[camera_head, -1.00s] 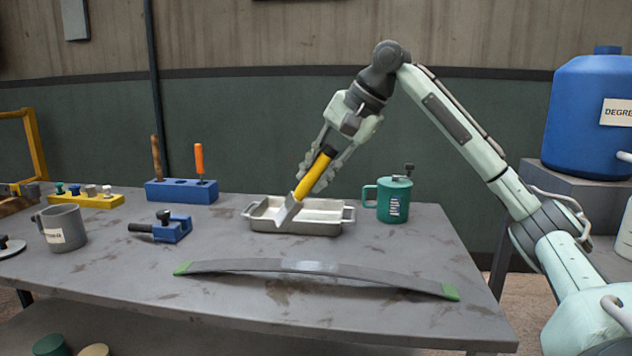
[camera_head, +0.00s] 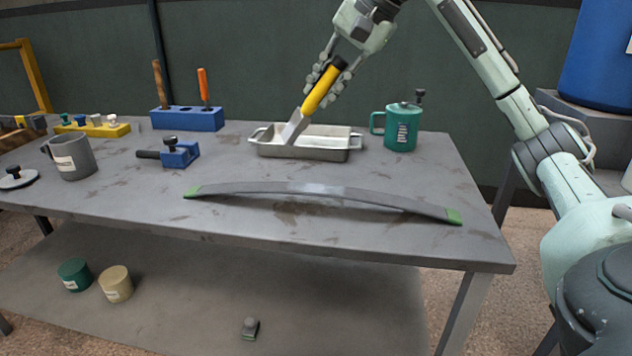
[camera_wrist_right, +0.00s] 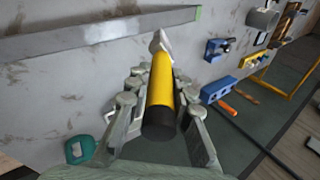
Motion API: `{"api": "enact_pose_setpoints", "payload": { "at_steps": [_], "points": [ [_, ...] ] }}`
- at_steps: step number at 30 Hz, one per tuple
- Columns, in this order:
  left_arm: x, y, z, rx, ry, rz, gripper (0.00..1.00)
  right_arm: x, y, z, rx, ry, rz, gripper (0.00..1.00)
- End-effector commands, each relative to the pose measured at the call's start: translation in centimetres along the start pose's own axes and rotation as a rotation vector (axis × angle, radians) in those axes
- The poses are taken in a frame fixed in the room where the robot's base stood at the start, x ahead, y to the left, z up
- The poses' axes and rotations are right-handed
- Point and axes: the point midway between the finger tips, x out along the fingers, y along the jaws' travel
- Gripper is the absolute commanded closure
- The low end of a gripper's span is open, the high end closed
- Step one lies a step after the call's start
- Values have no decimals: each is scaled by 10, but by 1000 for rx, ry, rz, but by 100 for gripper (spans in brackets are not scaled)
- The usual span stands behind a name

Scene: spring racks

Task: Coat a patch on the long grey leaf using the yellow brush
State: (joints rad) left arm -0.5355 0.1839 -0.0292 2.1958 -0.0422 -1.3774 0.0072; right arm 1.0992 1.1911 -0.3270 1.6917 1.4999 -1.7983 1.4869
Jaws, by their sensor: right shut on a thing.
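The long grey leaf (camera_head: 320,189) lies near the table's front, gently bowed, with green ends. It also shows in the wrist view (camera_wrist_right: 95,36). My right gripper (camera_head: 326,88) is shut on the black-and-yellow handle of the yellow brush (camera_head: 320,92) and holds it tilted, head down. The brush's pale grey head (camera_head: 293,128) is at the left part of the metal tray (camera_head: 312,153); I cannot tell whether it touches the tray floor. In the wrist view the brush (camera_wrist_right: 161,85) sits between the fingers. My left gripper is not in view.
A green can (camera_head: 402,128) stands right of the tray. A blue block (camera_head: 188,119) with upright tools, a blue clamp (camera_head: 180,154) and a grey mug (camera_head: 73,156) stand left. The tabletop between tray and leaf is clear. Tins (camera_head: 116,284) sit on the lower shelf.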

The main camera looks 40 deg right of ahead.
Motion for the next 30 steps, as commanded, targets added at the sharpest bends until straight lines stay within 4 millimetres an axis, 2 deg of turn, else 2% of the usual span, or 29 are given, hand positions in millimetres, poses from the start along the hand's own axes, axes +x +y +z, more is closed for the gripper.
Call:
{"api": "enact_pose_setpoints", "payload": {
  "at_steps": [11, 20, 30],
  "points": [
    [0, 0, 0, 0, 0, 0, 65, 1, -1, 1, -2, 0, 5, 100],
    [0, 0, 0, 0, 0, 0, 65, 17, -18, 9, -32, 36, 158, 100],
    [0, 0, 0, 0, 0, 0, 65, 25, -21, 9, -38, 56, 234, 100]
  ]
}}
